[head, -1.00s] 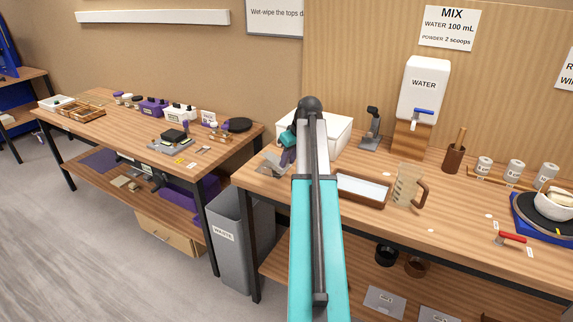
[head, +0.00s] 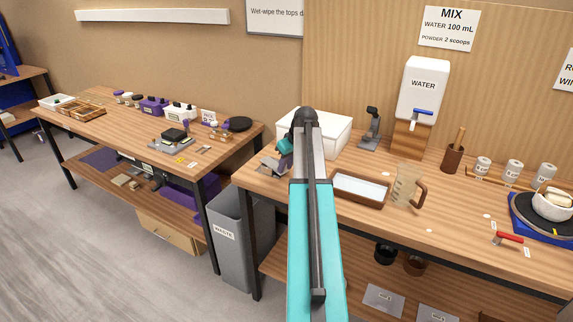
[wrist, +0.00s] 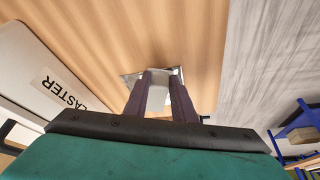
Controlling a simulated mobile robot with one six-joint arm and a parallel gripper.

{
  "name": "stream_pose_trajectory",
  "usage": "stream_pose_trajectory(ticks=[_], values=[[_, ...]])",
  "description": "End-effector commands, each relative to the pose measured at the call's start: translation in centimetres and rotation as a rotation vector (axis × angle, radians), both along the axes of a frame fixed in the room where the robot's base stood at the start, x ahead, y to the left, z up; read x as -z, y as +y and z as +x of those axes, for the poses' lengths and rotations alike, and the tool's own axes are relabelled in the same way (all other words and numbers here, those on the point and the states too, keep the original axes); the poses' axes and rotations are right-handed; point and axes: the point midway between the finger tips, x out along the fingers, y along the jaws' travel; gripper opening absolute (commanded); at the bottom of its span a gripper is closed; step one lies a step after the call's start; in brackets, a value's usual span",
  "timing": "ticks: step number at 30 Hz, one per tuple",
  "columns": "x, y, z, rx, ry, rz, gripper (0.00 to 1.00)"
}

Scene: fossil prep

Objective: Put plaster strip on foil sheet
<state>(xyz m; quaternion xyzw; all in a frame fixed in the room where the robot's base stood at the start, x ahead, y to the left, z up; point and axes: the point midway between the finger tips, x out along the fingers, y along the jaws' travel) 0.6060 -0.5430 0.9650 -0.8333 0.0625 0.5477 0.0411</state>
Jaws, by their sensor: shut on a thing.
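My gripper (wrist: 158,98) is shut on the plaster strip (wrist: 158,101), a white piece between its two dark purple fingers in the wrist view. The grey, shiny foil sheet (wrist: 128,80) lies on the wooden bench beyond and around the fingertips. The strip is over the sheet; I cannot tell whether it touches it. In the head view the foil sheet (head: 268,168) shows at the bench's left end, and my arm hides much of the gripper and strip.
A white plaster box (head: 335,133) stands close beside the gripper. A white-filled tray (head: 360,188), a jug (head: 406,184) and a water dispenser (head: 422,95) are to the right. The bench's left edge is near, with a grey waste bin (head: 240,240) beyond it.

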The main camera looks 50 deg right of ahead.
Motion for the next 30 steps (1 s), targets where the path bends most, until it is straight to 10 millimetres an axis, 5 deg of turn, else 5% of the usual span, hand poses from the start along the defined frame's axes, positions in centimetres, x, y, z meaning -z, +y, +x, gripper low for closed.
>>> stream_pose_trajectory(ticks=[15, 16, 19, 30], values=[[0.67, 0.00, -0.01, 0.000, 0.000, 0.000, 0.00], [0.64, -0.01, -0.01, 0.000, 0.000, 0.000, 0.27], [0.60, -0.01, -0.01, 0.000, 0.000, 0.000, 0.42], [0.39, -0.03, -0.02, 0.000, 0.000, 0.000, 0.42]])
